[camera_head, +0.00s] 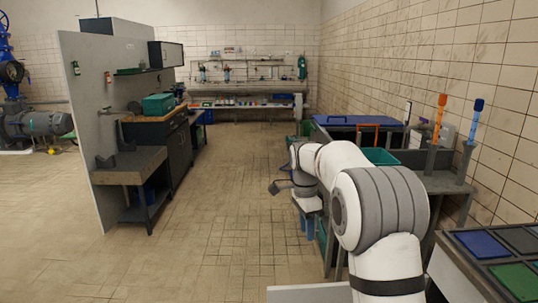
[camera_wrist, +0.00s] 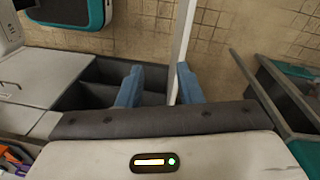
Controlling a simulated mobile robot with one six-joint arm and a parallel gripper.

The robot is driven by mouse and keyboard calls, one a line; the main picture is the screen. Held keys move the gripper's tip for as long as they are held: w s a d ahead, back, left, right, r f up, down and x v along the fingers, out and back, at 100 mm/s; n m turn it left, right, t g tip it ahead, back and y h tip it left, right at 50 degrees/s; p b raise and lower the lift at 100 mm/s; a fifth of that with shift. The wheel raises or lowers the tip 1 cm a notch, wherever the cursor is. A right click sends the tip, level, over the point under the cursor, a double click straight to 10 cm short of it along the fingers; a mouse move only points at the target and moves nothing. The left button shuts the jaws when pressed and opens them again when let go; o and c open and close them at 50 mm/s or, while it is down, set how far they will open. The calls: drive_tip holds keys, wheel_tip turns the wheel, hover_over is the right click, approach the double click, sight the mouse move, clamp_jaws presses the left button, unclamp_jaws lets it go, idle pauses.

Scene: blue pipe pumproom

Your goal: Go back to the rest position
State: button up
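My arm reaches forward from the lower right of the head view. My gripper (camera_head: 306,225) hangs at its far end, with blue fingers pointing down beside the right-hand benches. In the wrist view my gripper (camera_wrist: 158,84) shows two blue fingers set well apart. I see nothing held between them. A pale upright bar (camera_wrist: 181,45) shows behind the right finger; I cannot tell how far away it is.
A bench with a teal bin (camera_head: 381,156) stands along the right wall, near my arm. A bench with coloured panels (camera_head: 483,243) is close at the lower right. A grey sink bench (camera_head: 130,177) stands left. The tiled floor (camera_head: 225,190) between is clear.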

drive_tip(key=s+d+r+n+t+p, duration=0.1)
drive_tip(key=s+d+r+n+p, duration=0.1)
drive_tip(key=s+r+n, duration=0.6)
drive_tip(key=s+d+n+t+p, duration=0.1)
drive_tip(key=s+n+p, duration=0.1)
drive_tip(key=s, duration=1)
drive_tip(key=s+d+f+n+t+p, duration=0.1)
drive_tip(key=s+n+p, duration=0.2)
drive_tip(key=s, duration=1)
drive_tip(key=shift+d+f+n+y, duration=0.2)
drive_tip(key=shift+d+n+y, duration=0.15)
drive_tip(key=shift+n, duration=0.75)
